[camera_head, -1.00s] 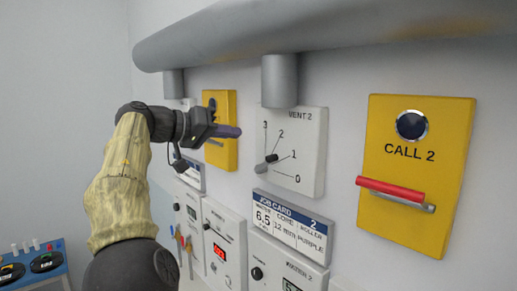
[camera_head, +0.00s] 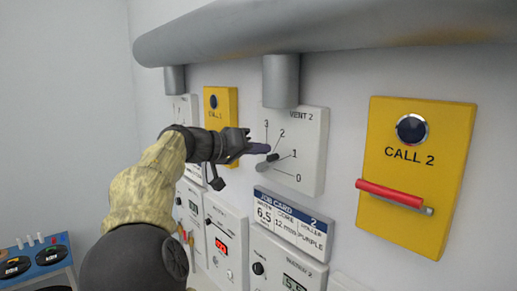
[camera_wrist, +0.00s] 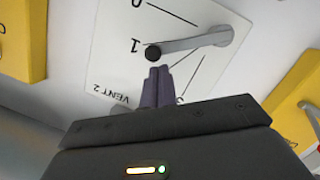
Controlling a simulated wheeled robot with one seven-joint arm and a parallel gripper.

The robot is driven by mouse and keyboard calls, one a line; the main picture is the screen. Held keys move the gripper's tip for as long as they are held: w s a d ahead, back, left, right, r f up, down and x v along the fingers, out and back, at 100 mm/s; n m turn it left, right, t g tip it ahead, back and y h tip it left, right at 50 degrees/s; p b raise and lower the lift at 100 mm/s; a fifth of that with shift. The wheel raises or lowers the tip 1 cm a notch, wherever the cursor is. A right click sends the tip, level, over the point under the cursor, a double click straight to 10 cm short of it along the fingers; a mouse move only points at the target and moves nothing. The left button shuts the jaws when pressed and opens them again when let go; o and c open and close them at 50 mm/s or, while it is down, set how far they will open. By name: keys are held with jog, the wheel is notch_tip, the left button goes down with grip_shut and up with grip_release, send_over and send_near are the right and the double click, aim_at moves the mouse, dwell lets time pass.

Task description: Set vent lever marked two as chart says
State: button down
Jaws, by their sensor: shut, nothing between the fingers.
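The VENT 2 panel (camera_head: 313,140) is a white plate on the wall with lines marked 0, 1, 2 and 3. Its lever (camera_head: 262,166) has a grey arm and a black knob. In the wrist view the lever (camera_wrist: 190,43) lies with its knob beside the 1. My gripper (camera_head: 265,148) is shut and empty, its dark fingertips close to the knob. In the wrist view the fingertips (camera_wrist: 159,70) are just below the knob, on the side away from the 0; I cannot tell whether they touch it. They hide part of the scale.
Below is a job card (camera_head: 290,224) marked 2, with water, core and roller entries. A yellow CALL 2 box (camera_head: 418,170) with a red bar stands to the right. Another yellow call box (camera_head: 222,102) is behind my arm. A thick grey pipe (camera_head: 330,32) runs above the panels.

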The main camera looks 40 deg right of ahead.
jog(key=shift+d, duration=0.15)
jog(key=s+f+m+b, duration=0.1)
jog(key=b, duration=0.3)
jog(key=shift+s+f, duration=0.15)
jog(key=shift+f, duration=0.05)
jog(key=shift+r, duration=0.15)
dwell(0.4)
jog(key=w+a+r, duration=0.2)
jog(key=a+r, duration=0.3)
jog(key=a, duration=0.5)
jog(key=shift+w+r, duration=0.2)
jog(key=shift+r, duration=0.1)
dwell(0.3)
